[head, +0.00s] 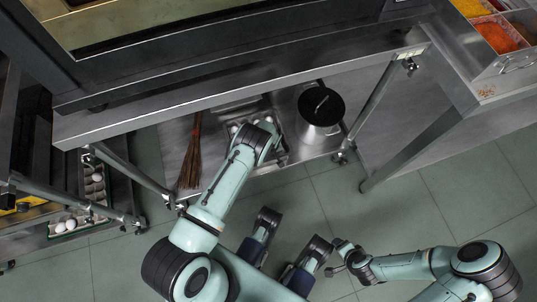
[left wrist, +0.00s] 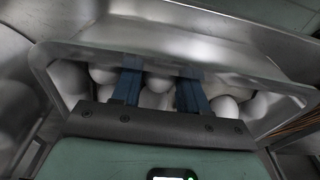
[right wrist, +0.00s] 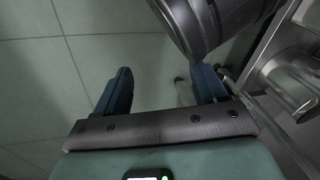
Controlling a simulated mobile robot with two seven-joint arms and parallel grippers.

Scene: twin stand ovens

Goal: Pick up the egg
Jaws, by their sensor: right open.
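Several white eggs lie in a metal tray on the lower shelf; one egg (left wrist: 158,84) shows between my left gripper's fingers in the left wrist view. The tray (left wrist: 215,52) surrounds the fingers with its rim. My left gripper (left wrist: 161,74) reaches into the tray, one blue finger on each side of that egg. Its fingers are apart, but I cannot tell whether they press on the egg. In the head view my left arm hides most of the tray and its eggs. My right gripper (right wrist: 165,85) is open and empty above the floor, away from the eggs.
A lidded pot (head: 320,108) stands right of the tray, and a broom (head: 192,152) lies left of it. The table's steel edge (head: 240,88) overhangs the shelf. A carton with eggs (head: 70,224) stands low at the left.

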